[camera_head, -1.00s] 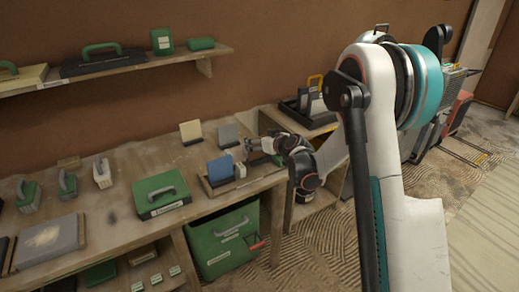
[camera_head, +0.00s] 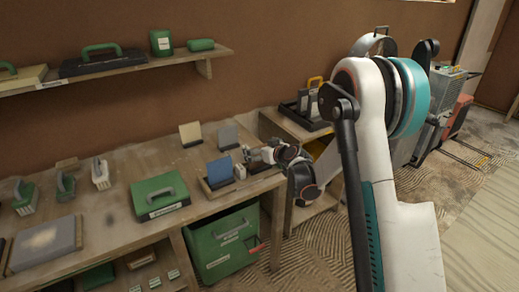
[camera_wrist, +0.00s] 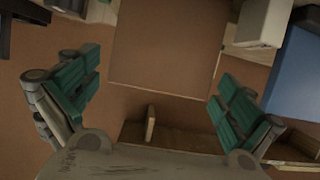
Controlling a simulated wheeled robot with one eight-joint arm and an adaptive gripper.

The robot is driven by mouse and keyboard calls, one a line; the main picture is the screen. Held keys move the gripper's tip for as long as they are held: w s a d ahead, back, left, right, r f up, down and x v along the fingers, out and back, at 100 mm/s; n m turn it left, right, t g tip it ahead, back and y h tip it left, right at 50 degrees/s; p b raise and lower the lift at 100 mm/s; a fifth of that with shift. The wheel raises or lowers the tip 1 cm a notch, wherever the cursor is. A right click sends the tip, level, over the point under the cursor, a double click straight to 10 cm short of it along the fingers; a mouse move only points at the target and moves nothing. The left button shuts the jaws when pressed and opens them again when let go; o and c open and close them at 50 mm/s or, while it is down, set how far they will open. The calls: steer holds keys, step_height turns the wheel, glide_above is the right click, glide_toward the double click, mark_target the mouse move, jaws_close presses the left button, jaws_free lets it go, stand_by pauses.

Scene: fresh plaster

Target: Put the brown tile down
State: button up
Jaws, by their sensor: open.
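The brown tile (camera_wrist: 168,45) shows as a flat square face in the upper middle of the wrist view. My gripper (camera_wrist: 158,70) is open, with one green-padded finger on each side of the tile and visible gaps between pads and tile. In the head view my gripper (camera_head: 249,158) is low over the right end of the workbench, beside the blue tile (camera_head: 220,171). A brownish piece (camera_head: 262,168) shows just under it there, mostly hidden by the gripper. I cannot tell exactly what the tile's lower edge rests on.
Pale blocks (camera_head: 240,171) stand between the blue tile and my gripper. A cream tile (camera_head: 190,133) and a grey tile (camera_head: 228,135) stand behind. A green case (camera_head: 160,194) lies to the left on the workbench (camera_head: 110,235). A black tray (camera_head: 305,112) is at the back right.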

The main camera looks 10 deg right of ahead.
steer(key=shift+r, duration=0.25)
steer(key=p+v, duration=0.3)
steer(key=v, duration=0.9)
step_height(320, 180, up, 17)
steer(key=s+m+t+h, duration=0.1)
steer(key=t+h, duration=0.1)
steer(key=t, duration=0.2)
steer(key=s+d+r+m+h, duration=0.4)
steer(key=s+d+r+h, duration=0.2)
steer(key=s+r, duration=0.2)
steer(key=s+f+m+g+h, duration=0.15)
steer(key=s+f+g, duration=0.25)
steer(key=s, duration=0.7)
steer(key=s+a+f+n+g+y, duration=0.1)
steer(key=s+a+f+g, duration=0.1)
steer(key=s, duration=0.3)
steer(key=s+a+f+n+g+y, duration=0.1)
steer(key=s+a+f+g+y, duration=0.1)
steer(key=s+a+f, duration=0.2)
steer(key=s+a+f+n+g+y, duration=0.1)
steer(key=s+a+f+g+y, duration=0.1)
steer(key=s, duration=0.5)
steer(key=shift+s+a+f, duration=0.3)
steer(key=shift+a+f, duration=0.45)
